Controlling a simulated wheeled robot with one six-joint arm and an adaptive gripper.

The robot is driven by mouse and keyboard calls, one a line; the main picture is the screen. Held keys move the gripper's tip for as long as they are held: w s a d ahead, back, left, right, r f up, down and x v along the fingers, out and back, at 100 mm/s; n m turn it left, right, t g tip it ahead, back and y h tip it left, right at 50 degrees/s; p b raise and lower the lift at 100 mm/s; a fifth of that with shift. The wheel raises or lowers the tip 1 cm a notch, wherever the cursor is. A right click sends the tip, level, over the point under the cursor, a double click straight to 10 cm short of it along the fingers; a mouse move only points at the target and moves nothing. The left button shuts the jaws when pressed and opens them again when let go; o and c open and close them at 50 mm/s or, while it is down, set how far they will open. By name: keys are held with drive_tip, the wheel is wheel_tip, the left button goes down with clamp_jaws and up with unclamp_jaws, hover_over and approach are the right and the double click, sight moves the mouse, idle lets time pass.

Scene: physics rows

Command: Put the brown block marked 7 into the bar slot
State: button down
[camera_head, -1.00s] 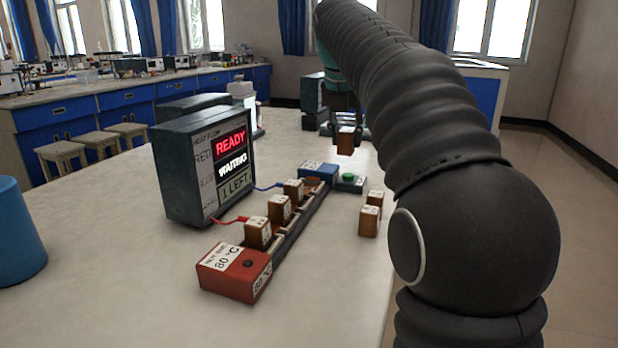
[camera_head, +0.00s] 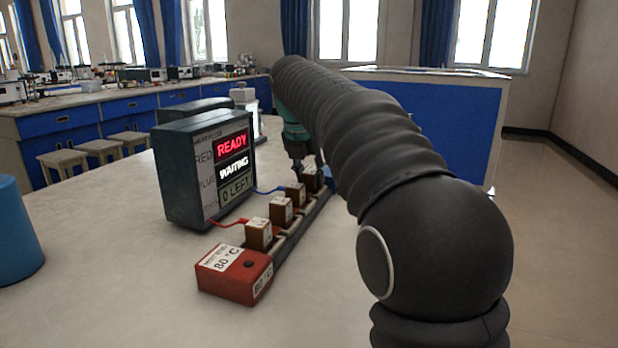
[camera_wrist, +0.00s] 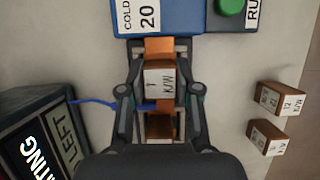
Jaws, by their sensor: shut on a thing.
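My gripper (camera_head: 299,158) is shut on a brown block (camera_head: 312,179) at the far end of the bar (camera_head: 304,222). In the wrist view the block (camera_wrist: 159,84) sits between the two fingers, in line with the bar. Its white label shows K/W and a single digit that looks like 7, though too blurred to be sure. The block appears down in the last slot beside the blue cold end (camera_wrist: 175,18). Whether it is fully seated I cannot tell. Three other brown blocks, such as the nearest one (camera_head: 259,234), stand along the bar.
The red hot end (camera_head: 235,272) is at the near end. A display box (camera_head: 190,180) stands left, reading READY, WAITING, 0 LEFT. Two spare brown blocks (camera_wrist: 277,98) and a green button (camera_wrist: 230,7) lie right of the gripper. A blue cylinder (camera_head: 18,230) stands far left.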

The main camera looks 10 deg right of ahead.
drive_tip(key=c, duration=0.8)
unclamp_jaws()
drive_tip(key=shift+f, duration=0.1)
drive_tip(key=p+v, duration=0.3)
drive_tip(key=v, duration=0.9)
drive_tip(key=shift+w+d, duration=0.1)
